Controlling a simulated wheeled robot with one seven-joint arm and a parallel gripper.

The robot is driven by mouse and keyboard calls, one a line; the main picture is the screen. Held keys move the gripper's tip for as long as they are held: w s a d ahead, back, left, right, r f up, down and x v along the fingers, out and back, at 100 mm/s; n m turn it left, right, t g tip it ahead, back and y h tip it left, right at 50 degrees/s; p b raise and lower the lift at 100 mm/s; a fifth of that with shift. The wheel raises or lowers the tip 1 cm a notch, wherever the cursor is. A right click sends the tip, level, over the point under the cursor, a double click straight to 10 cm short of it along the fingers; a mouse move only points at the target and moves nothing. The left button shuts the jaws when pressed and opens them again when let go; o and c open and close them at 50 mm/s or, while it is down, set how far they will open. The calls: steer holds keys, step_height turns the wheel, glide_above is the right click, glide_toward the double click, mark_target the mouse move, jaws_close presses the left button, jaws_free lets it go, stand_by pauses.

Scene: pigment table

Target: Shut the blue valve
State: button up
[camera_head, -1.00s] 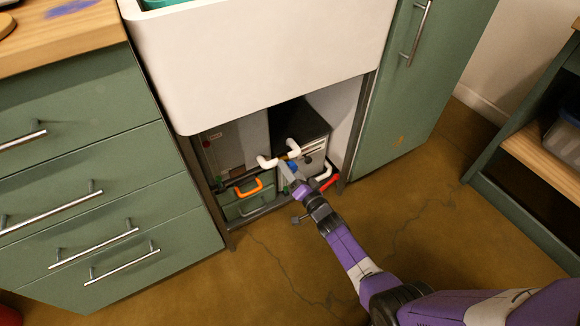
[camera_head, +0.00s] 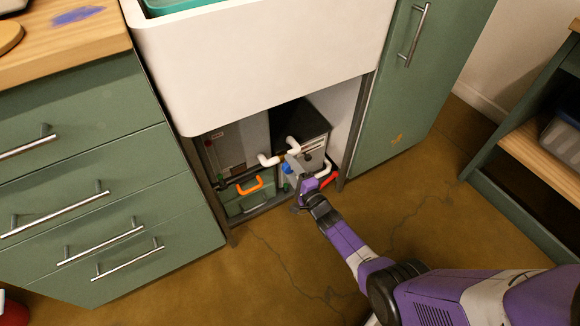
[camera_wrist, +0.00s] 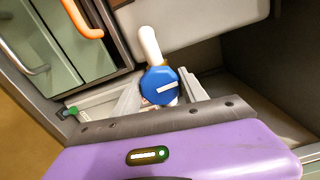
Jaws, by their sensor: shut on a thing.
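The blue valve (camera_wrist: 158,88) is a round, faceted blue knob with a white bar, seen almost face-on in the wrist view. Its bar lies nearly level there, tilted up slightly to the right. A white pipe end (camera_wrist: 149,43) stands just above it. In the head view only a small bit of the blue valve (camera_head: 286,168) shows beside my gripper (camera_head: 296,168). My gripper also shows in the wrist view (camera_wrist: 160,98), its pale fingers on either side of the knob, shut on it. The valve's stem is hidden.
White pipes (camera_head: 268,160) run above the valve under the sink (camera_head: 270,75). An orange handle (camera_head: 249,186) is left of it and a red handle (camera_head: 330,180) is right of it. Green cabinets (camera_head: 90,190) flank the opening. The floor (camera_head: 210,280) in front is clear.

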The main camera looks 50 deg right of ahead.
steer(key=shift+m, duration=0.5)
steer(key=o, duration=1.3)
steer(key=p+v, duration=0.3)
steer(key=v, duration=0.5)
steer(key=shift+w, duration=0.1)
